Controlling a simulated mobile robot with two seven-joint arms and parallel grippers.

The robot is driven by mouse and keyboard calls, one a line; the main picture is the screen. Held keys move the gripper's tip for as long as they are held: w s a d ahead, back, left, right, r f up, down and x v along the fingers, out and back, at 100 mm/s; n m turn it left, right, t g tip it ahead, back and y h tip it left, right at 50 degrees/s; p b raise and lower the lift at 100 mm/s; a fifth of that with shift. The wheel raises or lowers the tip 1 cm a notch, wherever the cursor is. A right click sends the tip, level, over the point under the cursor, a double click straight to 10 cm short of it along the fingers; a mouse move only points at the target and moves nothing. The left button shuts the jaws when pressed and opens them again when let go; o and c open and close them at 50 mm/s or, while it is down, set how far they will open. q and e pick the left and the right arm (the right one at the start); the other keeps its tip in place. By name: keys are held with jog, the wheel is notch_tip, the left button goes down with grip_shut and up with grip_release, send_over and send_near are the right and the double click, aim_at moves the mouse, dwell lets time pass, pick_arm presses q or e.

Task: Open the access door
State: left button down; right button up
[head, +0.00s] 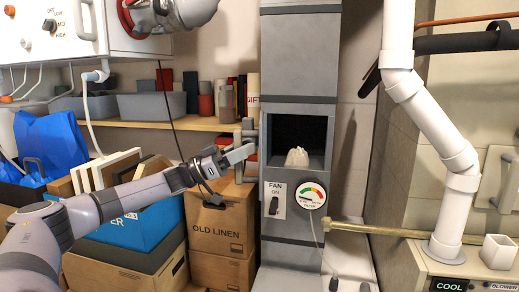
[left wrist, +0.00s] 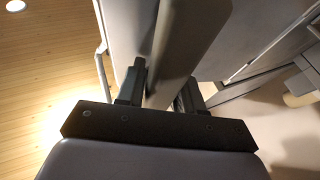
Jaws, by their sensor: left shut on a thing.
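The access door (head: 240,139) is a small grey panel, seen nearly edge-on at the left side of the grey duct column (head: 299,52). It stands swung out from a square opening (head: 290,130), with a dark inside and a pale lump (head: 297,157) at its bottom. My left gripper (head: 238,153) is at the door, shut on its handle. In the left wrist view, my left gripper (left wrist: 160,95) has its fingers on either side of a grey bar (left wrist: 188,45), the handle, with pale panels behind. My right gripper is not in view.
A gauge (head: 310,195) and a fan switch (head: 274,204) are below the opening. Cardboard boxes (head: 221,225) and a shelf (head: 140,124) with bins lie left. White pipe (head: 440,135) and a brass-coloured pipe (head: 375,229) are on the right.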

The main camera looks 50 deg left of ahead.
pick_arm(q)
jog(key=shift+s+a+f+m+g+h, duration=0.1)
jog(key=shift+s+a+m+g+h, duration=0.15)
jog(key=shift+a+h, duration=0.25)
jog(key=shift+s+a+f, duration=0.1)
jog(key=shift+a, duration=0.05)
jog(key=shift+s+a+p, duration=0.3)
jog(key=shift+a, duration=0.55)
jog(key=shift+s+a+p, duration=0.25)
jog(key=shift+a, duration=0.55)
jog(key=c, duration=1.1)
grip_release()
jog(key=shift+s, duration=0.1)
jog(key=shift+b+v, duration=0.35)
jog(key=shift+v, duration=3.45)
